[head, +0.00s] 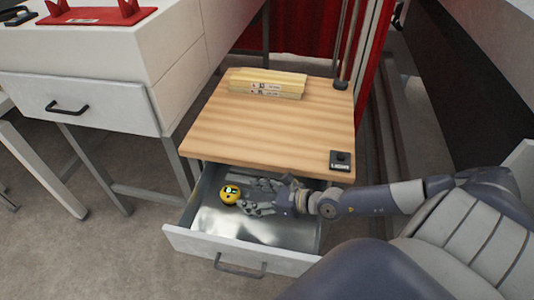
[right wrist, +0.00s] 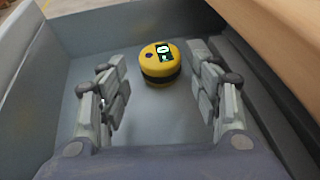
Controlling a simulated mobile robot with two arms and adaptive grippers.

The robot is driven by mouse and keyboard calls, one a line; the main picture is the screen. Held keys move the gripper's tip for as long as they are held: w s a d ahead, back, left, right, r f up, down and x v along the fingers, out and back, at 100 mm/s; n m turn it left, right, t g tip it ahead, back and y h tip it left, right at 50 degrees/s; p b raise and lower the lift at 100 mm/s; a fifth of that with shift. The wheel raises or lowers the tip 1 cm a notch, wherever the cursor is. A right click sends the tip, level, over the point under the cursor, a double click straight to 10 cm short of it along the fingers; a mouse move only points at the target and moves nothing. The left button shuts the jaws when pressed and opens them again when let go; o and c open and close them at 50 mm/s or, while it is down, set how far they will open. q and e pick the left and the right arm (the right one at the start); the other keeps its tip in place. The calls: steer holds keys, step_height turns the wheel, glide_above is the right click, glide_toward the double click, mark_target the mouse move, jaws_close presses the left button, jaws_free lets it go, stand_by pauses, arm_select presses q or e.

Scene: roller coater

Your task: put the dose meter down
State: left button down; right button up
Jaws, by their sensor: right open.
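The dose meter (head: 230,194) is a round yellow device with a dark band and a small lit display. It rests on the floor of the open metal drawer (head: 245,224), towards its left side. My right gripper (head: 247,196) is inside the drawer, to the right of the meter, with its fingers open. In the right wrist view the dose meter (right wrist: 160,64) stands upright just beyond and between the spread fingertips (right wrist: 158,78), with visible gaps on both sides. My left gripper is not in view.
A wooden tabletop (head: 265,125) overhangs the back of the drawer. A white cabinet with a closed drawer (head: 80,104) stands at left. Most of the drawer floor is bare.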

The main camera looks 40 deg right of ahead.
steer(key=shift+v, duration=2.6)
steer(key=shift+w, duration=0.1)
